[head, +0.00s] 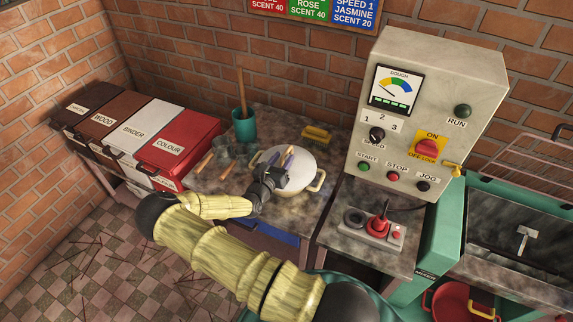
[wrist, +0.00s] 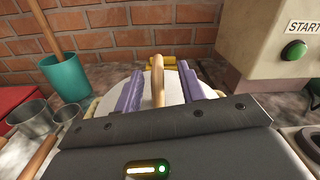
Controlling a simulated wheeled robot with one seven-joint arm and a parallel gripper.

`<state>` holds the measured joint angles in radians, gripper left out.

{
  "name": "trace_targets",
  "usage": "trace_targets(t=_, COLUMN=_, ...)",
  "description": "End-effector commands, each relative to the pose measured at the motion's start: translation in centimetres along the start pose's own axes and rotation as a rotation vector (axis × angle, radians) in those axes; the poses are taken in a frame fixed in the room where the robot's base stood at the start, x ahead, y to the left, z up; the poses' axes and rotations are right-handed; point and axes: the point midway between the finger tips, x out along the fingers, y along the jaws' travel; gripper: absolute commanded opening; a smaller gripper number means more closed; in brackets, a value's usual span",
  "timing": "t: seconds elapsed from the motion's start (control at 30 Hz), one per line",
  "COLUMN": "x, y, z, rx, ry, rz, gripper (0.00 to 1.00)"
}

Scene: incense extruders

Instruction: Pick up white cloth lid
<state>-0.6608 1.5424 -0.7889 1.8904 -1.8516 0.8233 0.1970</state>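The white cloth lid (head: 303,164) is a round white disc on top of a pot with cream handles (head: 318,181) on the counter. It also shows in the wrist view (wrist: 205,93), partly hidden behind my gripper. A curved wooden handle (wrist: 158,80) stands up from the lid. My gripper (head: 282,158) is over the lid. In the wrist view its two purple fingers (wrist: 159,92) are apart, one on each side of the handle, with a visible gap on both sides. Whether the fingertips touch the lid is hidden.
A teal cup (head: 244,125) with a wooden stick stands behind left, near metal cups (head: 221,145) and wooden-handled tools. A yellow object (head: 317,132) lies behind the pot. The control machine (head: 430,110) and a joystick box (head: 376,226) stand to the right. Labelled bins (head: 140,135) are left.

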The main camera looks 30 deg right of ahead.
Motion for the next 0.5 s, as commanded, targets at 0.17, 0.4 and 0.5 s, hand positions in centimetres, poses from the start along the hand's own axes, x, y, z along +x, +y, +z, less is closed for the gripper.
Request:
trace_targets(t=0.17, x=2.6, y=0.2, z=0.4, rx=0.000, ry=0.000, rz=-0.002, gripper=0.40)
trace_targets(t=0.4, x=4.4, y=0.2, z=0.1, rx=0.000, ry=0.000, rz=-0.002, gripper=0.40)
trace_targets(t=0.5, x=4.3, y=0.3, z=0.1, rx=0.000, ry=0.000, rz=-0.002, gripper=0.40)
